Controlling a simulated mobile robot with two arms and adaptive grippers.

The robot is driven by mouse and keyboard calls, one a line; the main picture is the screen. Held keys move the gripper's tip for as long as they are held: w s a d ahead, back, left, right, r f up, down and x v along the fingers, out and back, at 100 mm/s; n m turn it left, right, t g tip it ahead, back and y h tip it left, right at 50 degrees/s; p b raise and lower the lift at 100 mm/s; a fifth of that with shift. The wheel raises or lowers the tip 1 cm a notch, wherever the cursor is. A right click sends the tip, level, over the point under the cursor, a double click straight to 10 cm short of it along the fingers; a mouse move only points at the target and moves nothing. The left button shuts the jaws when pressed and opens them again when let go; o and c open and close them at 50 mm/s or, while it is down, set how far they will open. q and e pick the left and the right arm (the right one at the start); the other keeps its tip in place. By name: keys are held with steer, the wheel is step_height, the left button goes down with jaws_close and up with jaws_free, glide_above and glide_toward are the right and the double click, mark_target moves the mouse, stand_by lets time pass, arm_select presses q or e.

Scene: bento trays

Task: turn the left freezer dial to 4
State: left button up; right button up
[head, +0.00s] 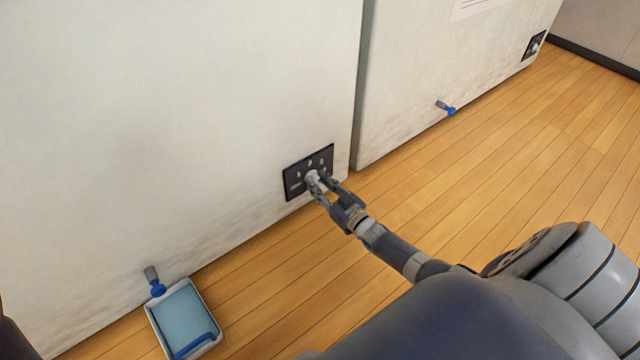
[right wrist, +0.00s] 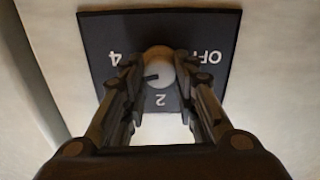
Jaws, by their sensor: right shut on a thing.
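The left freezer dial is a round pale knob (right wrist: 160,72) on a black panel (head: 291,183) low on the left freezer (head: 180,110). In the right wrist view the panel (right wrist: 97,34) looks upside down, with "4" at the left, "OFF" at the right and "2" below. A dark mark on the knob points left and slightly down, between "2" and "4". My right gripper (head: 319,186) is shut on the dial, with a finger on each side in the right wrist view (right wrist: 159,84). My left gripper is not in view.
A second freezer (head: 420,80) stands to the right with its own black panel (head: 530,47) and a blue-ended drain spout (head: 447,109). Another spout (head: 155,283) sits above a blue tray (head: 182,312) at lower left. The wooden floor is otherwise clear.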

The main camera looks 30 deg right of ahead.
steer(key=m, duration=0.4)
steer(key=shift+d, duration=0.1)
steer(key=shift+m, duration=0.4)
steer(key=o, duration=1.1)
